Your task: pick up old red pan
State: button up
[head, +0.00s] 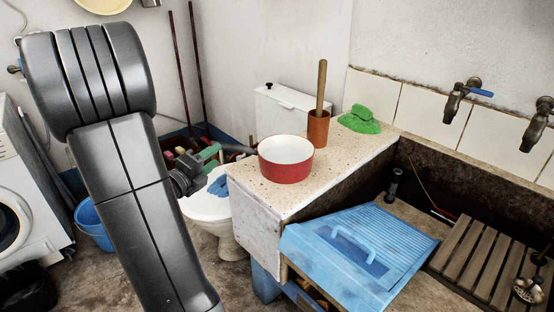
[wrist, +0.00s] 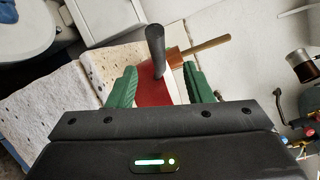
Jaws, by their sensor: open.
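The old red pan (head: 285,173) stands upright on the speckled stone ledge (head: 250,176), red outside and pale inside. Its dark handle (head: 238,149) points left, over the ledge's edge towards my gripper (head: 213,157). My gripper has green fingers and is open, just left of the pan. In the wrist view, the handle (wrist: 156,50) shows between the two spread fingers of my gripper (wrist: 159,69), with part of the red pan wall (wrist: 153,93) behind it. I cannot tell whether the fingers touch the handle. My gripper's dark body hides the rest of the pan there.
A terracotta pot (head: 318,129) with a wooden stick stands behind the pan, beside a green cloth (head: 360,122). A blue washboard (head: 360,250) lies at the front right. A white toilet (head: 205,207) is below my gripper. Taps (head: 455,101) are on the right wall.

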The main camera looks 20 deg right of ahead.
aim_at(226, 148)
jog(key=x, duration=0.4)
jog(key=shift+w+d, duration=0.1)
jog(key=shift+d, duration=0.1)
jog(key=shift+x, duration=2.65)
jog(key=shift+d+f, duration=0.1)
jog(key=shift+f, duration=0.05)
grip_shut()
